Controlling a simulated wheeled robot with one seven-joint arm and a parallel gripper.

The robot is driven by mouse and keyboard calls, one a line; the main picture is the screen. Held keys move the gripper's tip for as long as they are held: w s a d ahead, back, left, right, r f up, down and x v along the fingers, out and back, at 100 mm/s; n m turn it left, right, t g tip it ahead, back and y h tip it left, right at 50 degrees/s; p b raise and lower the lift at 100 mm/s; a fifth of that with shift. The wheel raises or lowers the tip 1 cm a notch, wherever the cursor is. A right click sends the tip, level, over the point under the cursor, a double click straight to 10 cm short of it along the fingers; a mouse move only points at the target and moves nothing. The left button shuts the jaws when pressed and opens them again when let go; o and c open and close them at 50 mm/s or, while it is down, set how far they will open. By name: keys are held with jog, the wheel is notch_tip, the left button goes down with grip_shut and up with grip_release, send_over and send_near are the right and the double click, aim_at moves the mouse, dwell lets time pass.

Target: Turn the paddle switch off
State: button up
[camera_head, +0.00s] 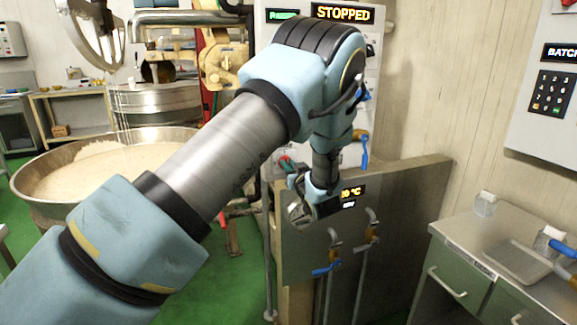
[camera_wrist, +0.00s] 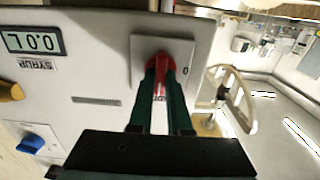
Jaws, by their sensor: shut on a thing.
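The paddle switch is a red knob (camera_wrist: 157,59) on a pale square plate on a white control panel. In the wrist view my gripper (camera_wrist: 160,73) has its two dark green fingers closed on the knob's sides. A "0" mark is on the plate to the right of the knob; other lettering beside it is partly hidden by the fingers. In the head view my gripper is small and largely hidden behind my wrist. A display (camera_head: 343,14) at the top of the panel reads "STOPPED".
A large kettle (camera_head: 60,190) of pale mass stands left. A metal partition (camera_head: 405,215) with pipes and valves stands below my wrist. A steel bench (camera_head: 480,250) is at right.

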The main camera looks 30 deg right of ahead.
grip_shut()
jog(key=shift+f+b, duration=0.1)
jog(key=shift+b, duration=0.2)
jog(key=n+b, duration=0.6)
jog(key=b, duration=0.4)
jog(key=n+b, duration=0.6)
jog(key=b, duration=0.4)
jog(key=n+b, duration=0.5)
jog(key=b, duration=0.5)
jog(key=shift+a+f+n, duration=0.25)
jog(key=shift+f+n, duration=0.1)
jog(key=shift+n, duration=0.05)
jog(key=shift+r+b, duration=0.1)
jog(key=shift+b, duration=0.3)
jog(key=o, duration=0.6)
grip_release()
